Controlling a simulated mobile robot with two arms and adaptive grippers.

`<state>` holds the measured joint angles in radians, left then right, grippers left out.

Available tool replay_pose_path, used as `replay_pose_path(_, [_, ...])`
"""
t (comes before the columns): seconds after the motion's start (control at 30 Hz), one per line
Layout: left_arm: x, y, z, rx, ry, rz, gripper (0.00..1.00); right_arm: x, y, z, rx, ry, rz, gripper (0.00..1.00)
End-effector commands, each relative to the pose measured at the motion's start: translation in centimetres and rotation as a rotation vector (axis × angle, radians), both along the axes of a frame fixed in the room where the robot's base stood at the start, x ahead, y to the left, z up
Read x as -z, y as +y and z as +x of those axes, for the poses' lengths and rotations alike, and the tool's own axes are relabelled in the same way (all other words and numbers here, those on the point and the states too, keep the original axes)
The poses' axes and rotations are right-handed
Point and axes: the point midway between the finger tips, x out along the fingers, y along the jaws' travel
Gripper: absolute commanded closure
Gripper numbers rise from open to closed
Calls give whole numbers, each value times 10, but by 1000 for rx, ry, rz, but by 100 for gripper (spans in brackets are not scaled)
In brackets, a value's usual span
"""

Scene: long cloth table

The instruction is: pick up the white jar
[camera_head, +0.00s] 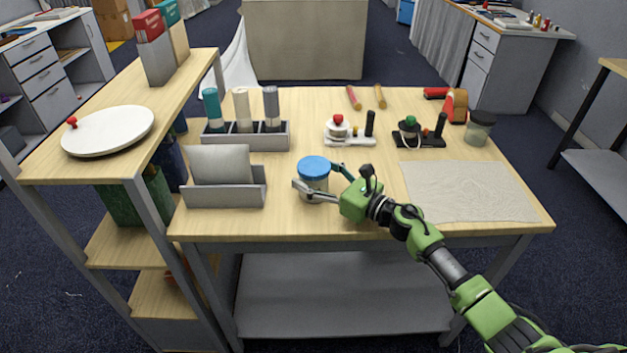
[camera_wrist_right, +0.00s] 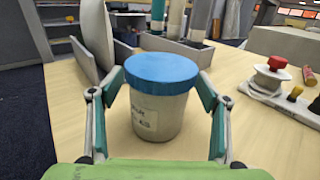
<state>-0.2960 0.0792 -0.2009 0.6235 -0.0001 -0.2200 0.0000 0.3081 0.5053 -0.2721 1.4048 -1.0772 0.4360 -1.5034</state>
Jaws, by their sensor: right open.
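A white jar (camera_wrist_right: 158,112) with a blue lid (camera_wrist_right: 161,72) stands upright on the wooden table. In the head view the jar (camera_head: 314,184) is near the front edge, left of the table's middle. My right gripper (camera_head: 318,182) is around the jar from the right and front. In the right wrist view my right gripper (camera_wrist_right: 162,110) is open, with one finger on each side of the jar; a gap shows at both sides of its body. A small label is on the jar's side. My left gripper is not in view.
A grey holder with a grey panel (camera_head: 222,164) stands left of the jar. Behind it is a grey tray (camera_head: 246,142) with upright rolls. Small devices (camera_head: 350,137) sit behind right. A cloth (camera_head: 468,190) lies at right; a dark-lidded jar (camera_head: 478,131) stands behind it.

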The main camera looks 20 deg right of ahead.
Motion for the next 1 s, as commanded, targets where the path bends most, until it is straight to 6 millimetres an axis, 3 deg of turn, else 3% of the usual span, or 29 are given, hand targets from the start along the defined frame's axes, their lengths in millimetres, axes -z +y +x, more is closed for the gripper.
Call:
replay_pose_path(0.27, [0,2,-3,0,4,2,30,0,2,3,0,0,-1,30])
replay_pose_path(0.43, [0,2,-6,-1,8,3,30,0,2,3,0,-1,-1,72])
replay_pose_path(0.8, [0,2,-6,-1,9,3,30,-2,2,3,0,-2,-1,73])
replay_pose_path(1.0, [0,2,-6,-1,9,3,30,-20,1,3,-1,-5,-6,73])
